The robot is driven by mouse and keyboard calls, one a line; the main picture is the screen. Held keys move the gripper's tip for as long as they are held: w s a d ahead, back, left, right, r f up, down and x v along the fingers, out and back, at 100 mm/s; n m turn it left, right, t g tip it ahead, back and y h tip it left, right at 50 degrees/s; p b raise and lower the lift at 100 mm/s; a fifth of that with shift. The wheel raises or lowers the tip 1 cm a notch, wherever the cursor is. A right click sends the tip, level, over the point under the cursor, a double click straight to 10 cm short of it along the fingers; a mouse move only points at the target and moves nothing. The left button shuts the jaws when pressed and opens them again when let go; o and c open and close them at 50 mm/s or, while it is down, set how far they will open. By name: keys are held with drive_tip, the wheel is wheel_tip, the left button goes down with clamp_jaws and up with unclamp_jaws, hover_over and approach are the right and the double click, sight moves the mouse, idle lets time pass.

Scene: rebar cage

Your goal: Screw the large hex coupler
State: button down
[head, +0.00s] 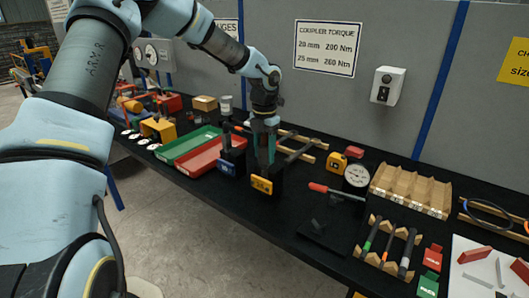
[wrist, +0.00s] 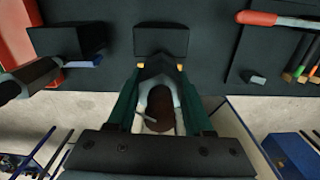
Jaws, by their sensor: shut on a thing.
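My gripper (head: 265,160) points down over the black stand with the yellow-orange tag (head: 262,185) near the table's front edge. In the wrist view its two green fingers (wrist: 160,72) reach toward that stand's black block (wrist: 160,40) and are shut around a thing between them. A brown round bar end (wrist: 160,116) shows between the fingers, close to the camera. The large hex coupler is mostly hidden by the fingers, so its seating and thread cannot be made out.
A blue-tagged stand (head: 231,162) with an upright bar stands just left of my gripper. Red (head: 203,158) and green trays lie further left. A red-handled tool (head: 335,191), a dial gauge (head: 357,176) and a wooden rack (head: 410,190) are to the right.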

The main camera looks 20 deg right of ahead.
drive_tip(key=shift+c, duration=1.5)
unclamp_jaws()
drive_tip(key=shift+r, duration=0.1)
wheel_tip(320, 180, up, 11)
drive_tip(key=b, duration=0.2)
drive_tip(key=shift+b, duration=0.4)
drive_tip(key=shift+f, duration=0.2)
